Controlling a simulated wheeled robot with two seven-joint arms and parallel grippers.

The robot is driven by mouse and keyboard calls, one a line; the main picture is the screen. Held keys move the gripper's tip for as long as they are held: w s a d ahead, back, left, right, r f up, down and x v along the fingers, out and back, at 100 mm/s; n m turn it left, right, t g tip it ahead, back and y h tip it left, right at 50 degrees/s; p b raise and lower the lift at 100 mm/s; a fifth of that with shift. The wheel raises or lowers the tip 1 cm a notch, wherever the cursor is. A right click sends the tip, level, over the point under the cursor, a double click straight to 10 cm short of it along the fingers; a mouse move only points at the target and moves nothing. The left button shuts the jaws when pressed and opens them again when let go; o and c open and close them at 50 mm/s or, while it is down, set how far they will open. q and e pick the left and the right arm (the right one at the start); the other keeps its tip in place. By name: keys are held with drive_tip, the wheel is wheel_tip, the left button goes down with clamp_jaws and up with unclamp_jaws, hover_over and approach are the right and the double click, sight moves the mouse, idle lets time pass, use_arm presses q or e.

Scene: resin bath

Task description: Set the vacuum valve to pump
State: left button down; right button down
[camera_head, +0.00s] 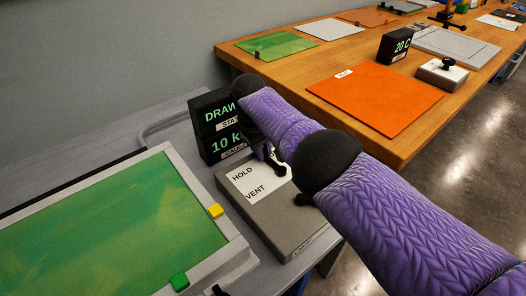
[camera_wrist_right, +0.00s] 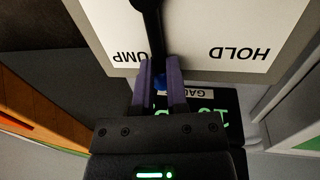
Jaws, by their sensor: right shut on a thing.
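The vacuum valve is a grey box (camera_head: 290,232) with a white label plate reading HOLD and VENT in the head view. In the right wrist view the plate (camera_wrist_right: 228,28) appears turned over, with HOLD on one side and part of PUMP on the other. A black valve lever (camera_wrist_right: 151,28) crosses the plate and covers part of the PUMP word. My right gripper (camera_wrist_right: 162,82) is shut on the lever's end, where a blue bit shows between the purple fingers. In the head view my right arm hides much of the lever and PUMP. My left gripper is not in view.
Two black displays stand behind the valve: a state display (camera_head: 208,110) and a gauge (camera_head: 222,144) reading 10. A green panel in a grey frame (camera_head: 238,248) lies left of it. A wooden table (camera_head: 300,75) with an orange sheet (camera_head: 375,98) stands beyond.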

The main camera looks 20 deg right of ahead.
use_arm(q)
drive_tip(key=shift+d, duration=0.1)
use_arm(e)
drive_tip(key=shift+w+a+r, duration=0.1)
drive_tip(key=shift+w+r, duration=0.15)
drive_tip(key=shift+r, duration=0.05)
drive_tip(key=c, duration=0.9)
unclamp_jaws()
drive_tip(key=shift+o, duration=1.3)
drive_tip(key=shift+w+a+f, duration=0.1)
drive_tip(key=shift+w+f, duration=0.05)
use_arm(q)
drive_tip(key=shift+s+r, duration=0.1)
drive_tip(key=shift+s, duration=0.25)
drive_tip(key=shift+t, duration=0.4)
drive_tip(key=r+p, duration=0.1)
drive_tip(key=p, duration=0.1)
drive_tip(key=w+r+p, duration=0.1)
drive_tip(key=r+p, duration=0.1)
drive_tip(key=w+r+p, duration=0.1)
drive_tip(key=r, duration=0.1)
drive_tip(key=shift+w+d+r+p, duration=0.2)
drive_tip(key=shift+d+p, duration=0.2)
use_arm(e)
wheel_tip(320, 180, up, 10)
drive_tip(key=a, duration=0.1)
drive_tip(key=shift+s+a+f, duration=0.2)
drive_tip(key=shift+s+a, duration=0.15)
drive_tip(key=shift+s, duration=0.1)
drive_tip(key=shift+s, duration=0.1)
